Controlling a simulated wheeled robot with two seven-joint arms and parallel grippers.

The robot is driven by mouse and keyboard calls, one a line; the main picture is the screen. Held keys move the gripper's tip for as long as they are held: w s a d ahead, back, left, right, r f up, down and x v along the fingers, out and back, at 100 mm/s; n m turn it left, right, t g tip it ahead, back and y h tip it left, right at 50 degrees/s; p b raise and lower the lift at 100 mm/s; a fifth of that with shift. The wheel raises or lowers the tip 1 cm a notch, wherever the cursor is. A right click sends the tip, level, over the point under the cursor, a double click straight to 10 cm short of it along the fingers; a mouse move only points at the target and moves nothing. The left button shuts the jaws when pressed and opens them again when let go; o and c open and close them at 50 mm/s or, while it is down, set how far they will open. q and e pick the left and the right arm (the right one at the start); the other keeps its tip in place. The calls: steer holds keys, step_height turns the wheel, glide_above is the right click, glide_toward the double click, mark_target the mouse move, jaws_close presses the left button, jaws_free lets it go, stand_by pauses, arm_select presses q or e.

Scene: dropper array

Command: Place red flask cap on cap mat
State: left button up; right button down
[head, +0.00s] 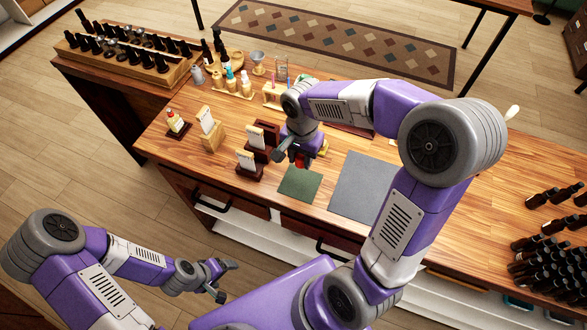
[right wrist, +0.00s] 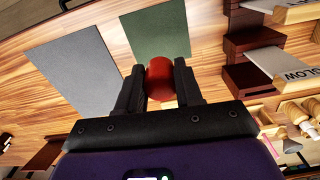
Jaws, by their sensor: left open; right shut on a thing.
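My right gripper (right wrist: 159,84) is shut on a red cap (right wrist: 160,72), held between its two dark fingers. In the head view the cap (head: 301,162) shows as a small red patch below my right wrist, just behind the green mat. A small green mat (head: 300,184) lies near the table's front edge, with a larger grey mat (head: 362,188) to its right. The green mat (right wrist: 155,32) is just beyond the cap in the right wrist view. I cannot tell for certain which mat is the cap mat. My left gripper (head: 224,279) is open and empty, in front of the table.
Card stands (head: 249,162) stand left of the green mat. A small bottle on a dark base (head: 176,122) is further left. Droppers, a funnel and a rack (head: 272,96) are at the back. Several dark bottles (head: 545,255) fill the right end. My right arm hides part of the table.

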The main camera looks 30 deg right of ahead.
mark_target(300, 184)
steer(key=shift+s+a+r+p, duration=0.15)
steer(key=shift+s+r+p, duration=0.05)
steer(key=shift+s+p, duration=0.2)
steer(key=shift+w+f+n, duration=0.1)
steer(key=shift+f+n, duration=0.2)
steer(key=shift+f, duration=0.1)
step_height(300, 184, down, 10)
steer(key=shift+r+b, duration=0.2)
steer(key=shift+b, duration=0.45)
steer(key=shift+f, duration=0.15)
steer(key=c, duration=0.7)
jaws_free()
steer(key=shift+c, duration=0.2)
